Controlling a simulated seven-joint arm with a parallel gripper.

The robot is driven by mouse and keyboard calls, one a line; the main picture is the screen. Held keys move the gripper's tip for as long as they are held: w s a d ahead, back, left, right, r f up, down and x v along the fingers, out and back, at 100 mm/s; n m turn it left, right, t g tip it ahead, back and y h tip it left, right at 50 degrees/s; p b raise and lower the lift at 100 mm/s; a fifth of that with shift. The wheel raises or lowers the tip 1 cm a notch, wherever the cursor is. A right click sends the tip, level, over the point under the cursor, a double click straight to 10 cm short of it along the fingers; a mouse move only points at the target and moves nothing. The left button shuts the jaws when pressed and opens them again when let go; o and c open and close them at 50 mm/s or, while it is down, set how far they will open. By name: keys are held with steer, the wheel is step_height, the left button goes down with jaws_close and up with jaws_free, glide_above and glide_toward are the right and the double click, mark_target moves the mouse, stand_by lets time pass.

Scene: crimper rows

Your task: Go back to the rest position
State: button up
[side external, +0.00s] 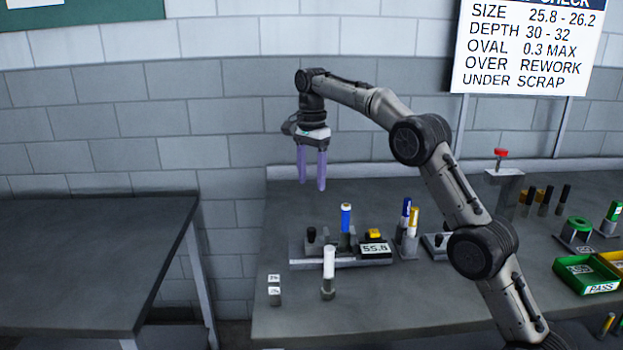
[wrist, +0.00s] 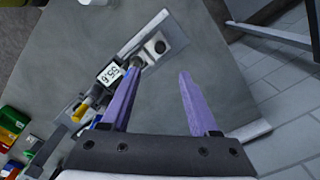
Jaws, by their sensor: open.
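My gripper (side external: 312,169) has two purple fingers and hangs pointing down, well above the bench at its left part. In the wrist view my gripper (wrist: 158,92) is open, with nothing between the fingers. The display also shows in the wrist view (wrist: 110,73). A white-topped cylinder (side external: 328,262) stands in front of the fixture.
Blue- and yellow-topped pieces (side external: 409,226) stand right of the fixture. A post with a red top (side external: 501,154), a green PASS tray (side external: 586,275) and several small cylinders are at the right. Small labelled blocks (side external: 274,290) sit front left. An empty table (side external: 90,260) stands left, across a gap.

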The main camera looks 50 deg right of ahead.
steer(key=s+a+r+t, duration=0.1)
steer(key=s+a+r, duration=0.15)
steer(key=r, duration=0.25)
steer(key=s+a+r+t, duration=0.1)
steer(key=s+a+r, duration=0.15)
steer(key=r, duration=0.35)
steer(key=s+a+r+n+t, duration=0.1)
steer(key=s+a+r+n, duration=0.1)
steer(key=s, duration=0.6)
steer(key=s+a+r+n, duration=0.2)
steer(key=s, duration=0.5)
steer(key=s+a+f+n+t, duration=0.2)
steer(key=s+f+n, duration=0.4)
steer(key=s, duration=0.6)
steer(key=s+f+n, duration=0.5)
steer(key=f+n, duration=0.3)
steer(key=f, duration=0.4)
steer(key=shift+a+t, duration=0.25)
steer(key=shift+t, duration=0.05)
